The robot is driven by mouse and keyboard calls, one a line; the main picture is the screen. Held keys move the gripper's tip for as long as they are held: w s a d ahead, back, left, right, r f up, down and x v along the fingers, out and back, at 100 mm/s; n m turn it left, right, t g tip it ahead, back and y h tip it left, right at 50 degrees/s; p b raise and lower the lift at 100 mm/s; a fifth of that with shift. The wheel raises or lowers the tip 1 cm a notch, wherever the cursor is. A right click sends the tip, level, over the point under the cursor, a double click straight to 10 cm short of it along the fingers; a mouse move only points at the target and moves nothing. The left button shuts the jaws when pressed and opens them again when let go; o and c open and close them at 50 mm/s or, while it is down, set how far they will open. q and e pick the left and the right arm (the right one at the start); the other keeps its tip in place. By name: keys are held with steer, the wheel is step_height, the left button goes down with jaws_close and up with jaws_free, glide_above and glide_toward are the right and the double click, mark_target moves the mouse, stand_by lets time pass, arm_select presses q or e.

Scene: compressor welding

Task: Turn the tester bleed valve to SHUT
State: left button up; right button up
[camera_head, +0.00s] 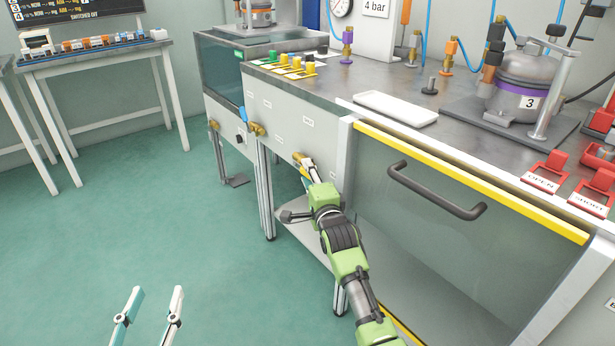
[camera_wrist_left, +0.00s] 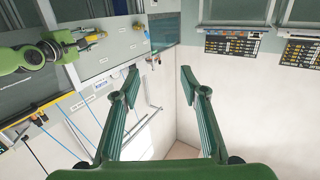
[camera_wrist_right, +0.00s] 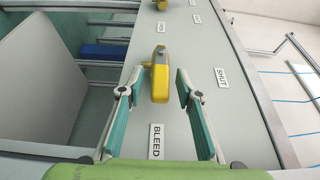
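The bleed valve has a yellow handle (camera_wrist_right: 160,78) on a grey front panel, above a BLEED label (camera_wrist_right: 155,142) in the right wrist view. A SHUT label (camera_wrist_right: 221,78) is to its right. The handle's long side runs toward the BLEED label, not toward SHUT. My right gripper (camera_wrist_right: 153,88) is open, with one finger each side of the handle and a visible gap on both sides. In the head view it is at the valve (camera_head: 300,158), on the bench front. My left gripper (camera_head: 147,302) is open and empty over the floor.
Another yellow valve (camera_head: 257,129) sits further left on the bench front. A door with a dark handle (camera_head: 437,190) and yellow top edge is right of my right arm. The green floor (camera_head: 130,230) at left is clear.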

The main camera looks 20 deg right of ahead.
steer(key=shift+w, duration=0.3)
jaws_close()
